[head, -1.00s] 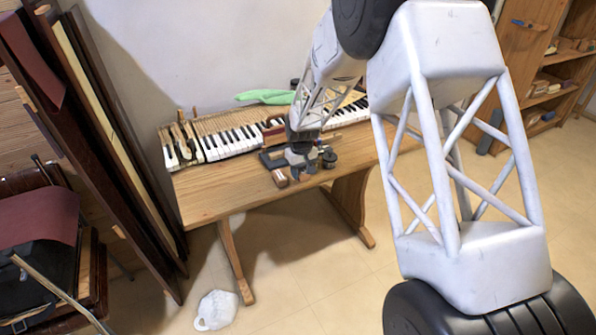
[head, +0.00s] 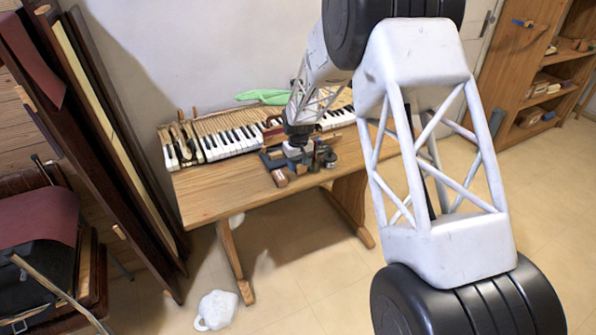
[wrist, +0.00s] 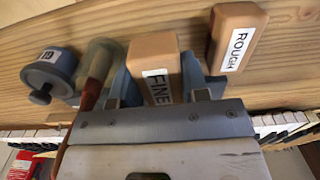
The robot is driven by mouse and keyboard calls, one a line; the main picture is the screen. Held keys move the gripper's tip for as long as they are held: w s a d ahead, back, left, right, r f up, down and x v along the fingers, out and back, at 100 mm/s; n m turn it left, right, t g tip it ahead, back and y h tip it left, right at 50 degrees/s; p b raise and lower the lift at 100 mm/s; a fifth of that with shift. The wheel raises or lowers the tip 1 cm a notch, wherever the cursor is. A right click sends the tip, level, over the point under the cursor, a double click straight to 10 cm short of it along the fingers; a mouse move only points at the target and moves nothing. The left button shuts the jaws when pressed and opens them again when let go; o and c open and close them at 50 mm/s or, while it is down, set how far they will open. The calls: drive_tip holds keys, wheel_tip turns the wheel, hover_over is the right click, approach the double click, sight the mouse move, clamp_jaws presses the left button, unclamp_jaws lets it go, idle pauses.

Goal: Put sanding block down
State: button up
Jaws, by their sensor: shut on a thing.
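My gripper (wrist: 163,88) is shut on a tan sanding block (wrist: 153,62) labelled FINE, which stands between its two blue-grey fingers in the wrist view. A second tan block, labelled ROUGH (wrist: 236,38), lies apart from it, to the right in that view. In the head view my gripper (head: 298,160) is low over the front part of the wooden table (head: 225,195). The ROUGH block (head: 280,177) shows just left of it there. The underside of the held block is hidden, so I cannot tell whether it touches the tabletop.
A grey lidded tin (wrist: 50,70) and a translucent jar (wrist: 98,62) stand left of the held block in the wrist view. The piano keyboard (head: 230,140) runs along the table behind my gripper, with a green object (head: 262,96) behind it. The table's left front is clear.

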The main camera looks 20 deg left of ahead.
sight(298, 170)
drive_tip(key=shift+f, duration=1.55)
drive_tip(key=shift+f, duration=0.1)
drive_tip(key=o, duration=0.7)
wheel_tip(298, 170, up, 12)
drive_tip(key=shift+r, duration=0.1)
idle(0.4)
